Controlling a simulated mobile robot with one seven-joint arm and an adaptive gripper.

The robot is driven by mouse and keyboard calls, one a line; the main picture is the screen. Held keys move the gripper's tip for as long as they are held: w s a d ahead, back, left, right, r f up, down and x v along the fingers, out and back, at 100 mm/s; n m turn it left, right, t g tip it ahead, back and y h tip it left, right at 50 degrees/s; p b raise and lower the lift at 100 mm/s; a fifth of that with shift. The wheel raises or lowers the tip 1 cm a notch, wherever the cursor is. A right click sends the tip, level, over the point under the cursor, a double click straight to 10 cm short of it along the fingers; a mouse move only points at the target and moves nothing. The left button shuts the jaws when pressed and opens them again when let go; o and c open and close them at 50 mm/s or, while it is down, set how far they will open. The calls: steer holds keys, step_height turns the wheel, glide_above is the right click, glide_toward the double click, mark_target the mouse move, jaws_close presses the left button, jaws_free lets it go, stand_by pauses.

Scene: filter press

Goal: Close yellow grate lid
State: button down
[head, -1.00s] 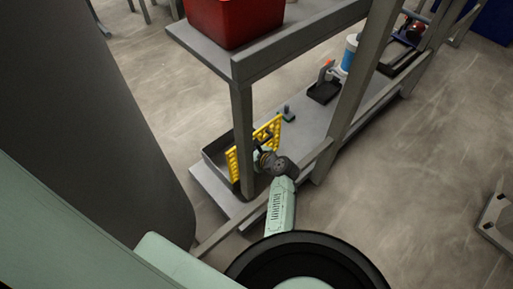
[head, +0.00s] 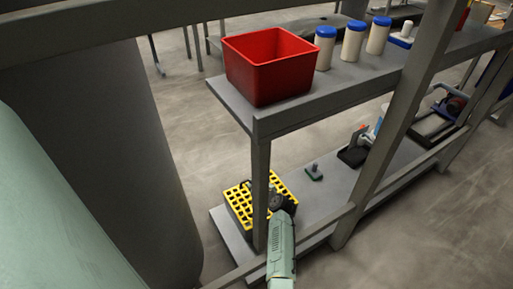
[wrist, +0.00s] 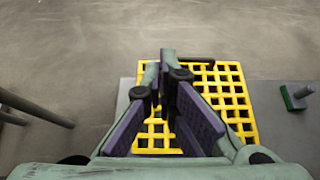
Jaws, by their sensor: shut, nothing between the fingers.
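The yellow grate lid (head: 240,207) lies roughly flat over the top of a dark box on the lower shelf in the head view, beside a grey post. It also shows in the wrist view (wrist: 232,92), below and beyond my fingers. My gripper (head: 277,196) is over the lid in the head view, partly hiding it. In the wrist view my gripper (wrist: 168,62) has its purple-padded fingers together and empty, in front of the grate. Most of the dark box is hidden, and I cannot tell whether the fingertips touch the lid.
A grey post (head: 260,190) stands close beside my arm. A red bin (head: 270,65) sits on the upper shelf with several blue-capped jars. A small green-based item (head: 314,172) and a black tray (head: 353,156) are on the lower shelf. A large grey column stands at left.

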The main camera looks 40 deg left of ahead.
stand_by(0.6)
steer(key=v, duration=1.1)
steer(key=shift+d+r, duration=0.2)
steer(key=shift+d, duration=0.1)
steer(key=shift+s, duration=0.15)
